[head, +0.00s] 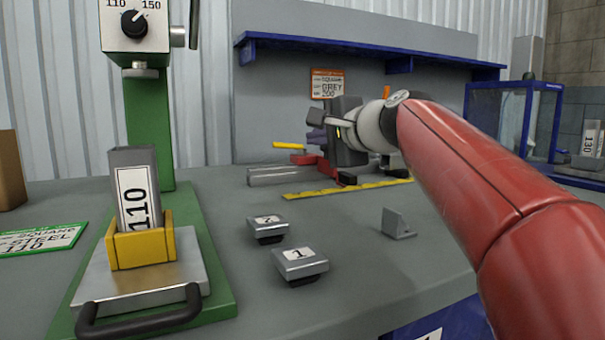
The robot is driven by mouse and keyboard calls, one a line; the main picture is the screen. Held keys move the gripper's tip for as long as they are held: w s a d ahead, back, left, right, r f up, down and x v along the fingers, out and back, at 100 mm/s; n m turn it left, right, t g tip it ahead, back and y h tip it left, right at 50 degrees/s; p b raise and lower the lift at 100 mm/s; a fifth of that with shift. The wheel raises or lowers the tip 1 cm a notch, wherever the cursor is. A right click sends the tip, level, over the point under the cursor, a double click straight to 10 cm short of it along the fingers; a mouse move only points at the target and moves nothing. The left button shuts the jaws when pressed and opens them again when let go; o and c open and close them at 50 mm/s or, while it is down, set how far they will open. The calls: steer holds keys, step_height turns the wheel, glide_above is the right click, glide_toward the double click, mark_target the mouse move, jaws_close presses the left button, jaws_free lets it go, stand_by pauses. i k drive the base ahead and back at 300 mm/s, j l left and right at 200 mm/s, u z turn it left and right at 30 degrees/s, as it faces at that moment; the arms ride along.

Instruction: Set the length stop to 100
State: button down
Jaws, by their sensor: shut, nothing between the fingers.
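A yellow measuring scale (330,189) lies along the grey table, in front of a grey metal bar or rail (280,176). A red fixture (305,158) with a yellow lever (289,145) stands at the rail; I cannot tell for sure which part is the length stop. My gripper (318,122) is shut and empty, above and just behind the red fixture, apart from the scale. My gripper and red arm hide much of what stands behind, and the scale's marks are too small to read.
A green press (146,118) with a dial (134,23) stands at left; its yellow holder (142,247) bears a grey tube (130,180) marked 110. Blocks marked 2 (267,226) and 1 (300,262) and a small grey bracket (396,224) stand on the table (345,285).

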mark_target(323, 163)
steer(key=k+l, duration=0.75)
steer(key=k, duration=0.1)
